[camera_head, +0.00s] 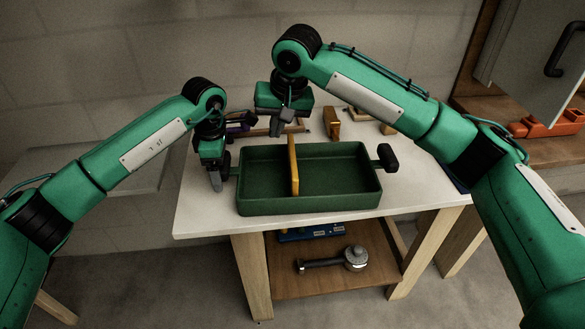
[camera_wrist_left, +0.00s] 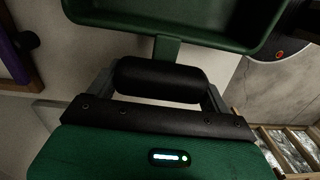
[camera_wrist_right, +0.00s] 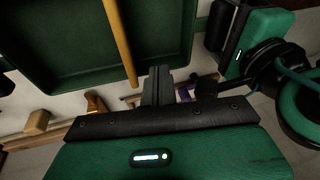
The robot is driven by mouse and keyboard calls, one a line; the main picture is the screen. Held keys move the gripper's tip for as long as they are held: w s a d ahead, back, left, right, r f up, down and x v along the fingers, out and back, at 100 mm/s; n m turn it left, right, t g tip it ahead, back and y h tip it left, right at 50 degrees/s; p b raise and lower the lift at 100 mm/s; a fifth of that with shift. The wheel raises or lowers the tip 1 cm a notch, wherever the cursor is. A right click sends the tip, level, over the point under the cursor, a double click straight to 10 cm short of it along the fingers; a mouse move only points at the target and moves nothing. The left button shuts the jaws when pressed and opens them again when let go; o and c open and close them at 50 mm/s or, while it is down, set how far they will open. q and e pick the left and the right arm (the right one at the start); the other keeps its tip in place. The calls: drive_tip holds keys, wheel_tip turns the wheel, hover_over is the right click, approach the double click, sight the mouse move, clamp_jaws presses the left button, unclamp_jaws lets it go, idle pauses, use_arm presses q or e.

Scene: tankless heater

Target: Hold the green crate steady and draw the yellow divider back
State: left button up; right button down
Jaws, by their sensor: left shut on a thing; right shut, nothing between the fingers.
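The green crate (camera_head: 340,193) stands on the white table, with a black grip at each end. The yellow divider (camera_head: 293,165) stands upright across it, left of its middle; it also shows in the right wrist view (camera_wrist_right: 119,42). My left gripper (camera_head: 217,181) is shut on the crate's left black handle (camera_wrist_left: 160,80), seen between the fingers in the left wrist view. The right black handle (camera_head: 387,157) is free. My right gripper (camera_head: 281,127) is shut and empty, above the crate's far side near the divider's far end. In the right wrist view its fingers (camera_wrist_right: 158,80) are together, apart from the divider.
A metal tool (camera_head: 335,261) lies on the shelf below. An orange tray (camera_head: 545,124) sits at far right.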

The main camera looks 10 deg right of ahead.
drive_tip(key=shift+w+d+f, duration=0.1)
drive_tip(key=shift+f, duration=2.25)
drive_tip(key=shift+w+d+f, duration=0.1)
drive_tip(key=shift+f, duration=2.25)
drive_tip(key=shift+d, duration=0.15)
drive_tip(key=shift+s+d, duration=0.2)
drive_tip(key=shift+d, duration=2.3)
drive_tip(key=shift+s+d, duration=0.2)
drive_tip(key=shift+d, duration=2.35)
drive_tip(key=shift+s+d, duration=0.2)
drive_tip(key=shift+d, duration=2.3)
drive_tip(key=shift+a, duration=0.65)
wheel_tip(320, 180, up, 7)
